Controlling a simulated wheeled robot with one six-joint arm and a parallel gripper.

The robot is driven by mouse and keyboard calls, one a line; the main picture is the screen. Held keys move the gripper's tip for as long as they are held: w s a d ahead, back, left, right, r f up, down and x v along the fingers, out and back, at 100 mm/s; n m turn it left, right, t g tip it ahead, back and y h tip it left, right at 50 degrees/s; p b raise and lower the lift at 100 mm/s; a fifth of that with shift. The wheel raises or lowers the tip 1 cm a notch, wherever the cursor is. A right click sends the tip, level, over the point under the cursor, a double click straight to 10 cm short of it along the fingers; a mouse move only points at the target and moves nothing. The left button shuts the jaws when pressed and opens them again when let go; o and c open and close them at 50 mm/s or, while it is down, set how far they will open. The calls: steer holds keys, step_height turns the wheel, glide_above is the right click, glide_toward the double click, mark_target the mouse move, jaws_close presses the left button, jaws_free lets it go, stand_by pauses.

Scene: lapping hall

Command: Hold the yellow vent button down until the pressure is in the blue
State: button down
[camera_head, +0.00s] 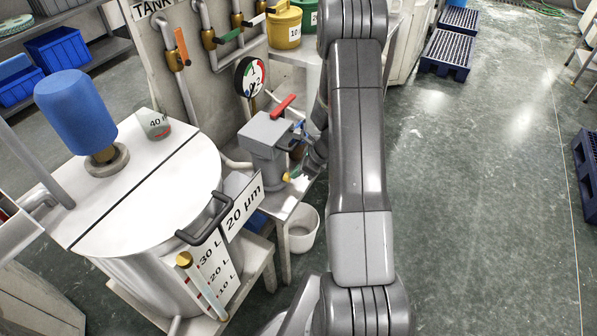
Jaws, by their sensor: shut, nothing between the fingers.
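A small yellow button (286,177) shows on the lower right side of a grey filter housing (266,138) with a red lever (283,105) on top. My gripper (293,176) is shut and empty, at or very close to the button; I cannot tell whether it touches or presses it. My arm hides part of the gripper. A round pressure gauge (250,77) with a black rim stands above and behind the housing. Its face shows white, green and red; the needle reading and any blue zone are too small to tell.
A white bucket (303,230) sits below. Pipes with coloured valve levers are behind.

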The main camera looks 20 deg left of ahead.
steer(key=shift+s+a+f, duration=0.2)
steer(key=shift+a+f, duration=0.05)
stand_by(0.4)
steer(key=p+v, duration=0.3)
steer(key=v, duration=1.1)
steer(key=shift+w+d+r, duration=0.2)
steer(key=shift+w+d, duration=0.05)
steer(key=d+b+x, duration=0.1)
steer(key=b+x, duration=0.2)
steer(key=x, duration=0.8)
steer(key=p+v, duration=0.1)
steer(key=v, duration=0.4)
steer(key=shift+d+r, duration=0.2)
steer(key=shift+r, duration=0.05)
steer(key=shift+a+f, duration=0.1)
